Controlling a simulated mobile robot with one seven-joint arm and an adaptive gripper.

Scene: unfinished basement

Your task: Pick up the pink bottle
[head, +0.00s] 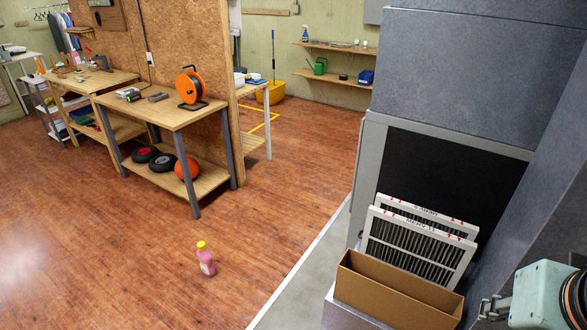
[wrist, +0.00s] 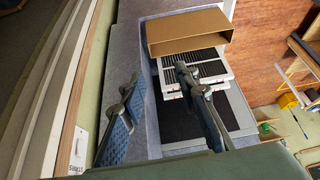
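The pink bottle (head: 206,261) with a yellow cap stands upright on the reddish wood floor, left of centre in the lower part of the head view. It does not show in the wrist view. My gripper (head: 492,308) is at the lower right edge of the head view, far to the right of the bottle and only partly in frame. In the wrist view, the two fingers of my gripper (wrist: 157,80) are spread apart with nothing between them. They point toward the grey cabinet and filters, not at the bottle.
An open cardboard box (head: 398,291) and white-framed filters (head: 415,245) stand by a large grey unit (head: 475,70), close to my arm. A workbench (head: 172,112) with an orange cable reel (head: 190,88) stands behind the bottle. The floor around the bottle is clear.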

